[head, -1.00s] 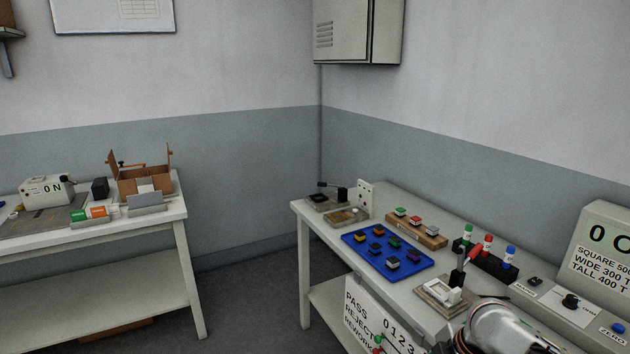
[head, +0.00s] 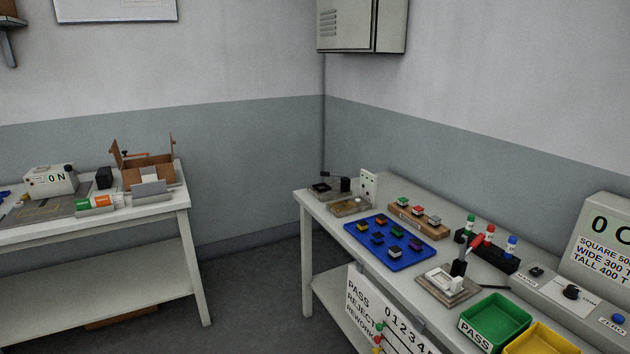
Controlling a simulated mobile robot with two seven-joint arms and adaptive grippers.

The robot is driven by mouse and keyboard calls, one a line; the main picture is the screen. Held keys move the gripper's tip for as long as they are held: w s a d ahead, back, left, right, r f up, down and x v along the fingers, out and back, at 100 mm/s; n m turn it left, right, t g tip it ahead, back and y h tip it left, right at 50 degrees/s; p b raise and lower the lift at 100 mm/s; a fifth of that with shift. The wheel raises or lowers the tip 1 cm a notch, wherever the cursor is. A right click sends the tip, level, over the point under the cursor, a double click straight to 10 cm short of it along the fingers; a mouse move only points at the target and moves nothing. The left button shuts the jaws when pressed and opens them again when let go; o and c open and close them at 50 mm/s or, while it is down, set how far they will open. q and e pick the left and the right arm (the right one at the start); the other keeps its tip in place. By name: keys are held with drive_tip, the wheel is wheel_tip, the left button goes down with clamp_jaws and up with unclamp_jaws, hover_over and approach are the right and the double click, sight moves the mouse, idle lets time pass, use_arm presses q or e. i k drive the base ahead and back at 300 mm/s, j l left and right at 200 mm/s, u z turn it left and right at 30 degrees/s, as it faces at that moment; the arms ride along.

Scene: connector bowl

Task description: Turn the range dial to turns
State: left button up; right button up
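A black dial knob (head: 571,292) sits on the sloped front panel of the grey tester (head: 545,291) at the right. Small lettering stands beside the knob, but it is too small to read surely, and I cannot tell the pointer's setting. The tester's upright display (head: 607,233) is cut by the right edge and shows "0" and part of another character, above lines starting SQUARE, WIDE and TALL. A blue button (head: 618,318) is near the ZERO label. Neither of my grippers is in view.
A green PASS tray (head: 496,318) and a yellow tray (head: 541,340) stand in front of the tester. A press-like fixture with a red handle (head: 476,241), a blue tray of parts (head: 374,254) and marker-like bottles (head: 511,246) share the bench. Another table (head: 100,226) is at left.

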sight(571, 293)
drive_tip(key=k+z, duration=0.1)
drive_tip(key=z, duration=1.5)
drive_tip(key=j+u, duration=0.1)
drive_tip(key=j, duration=0.15)
drive_tip(key=i+j+u, duration=0.15)
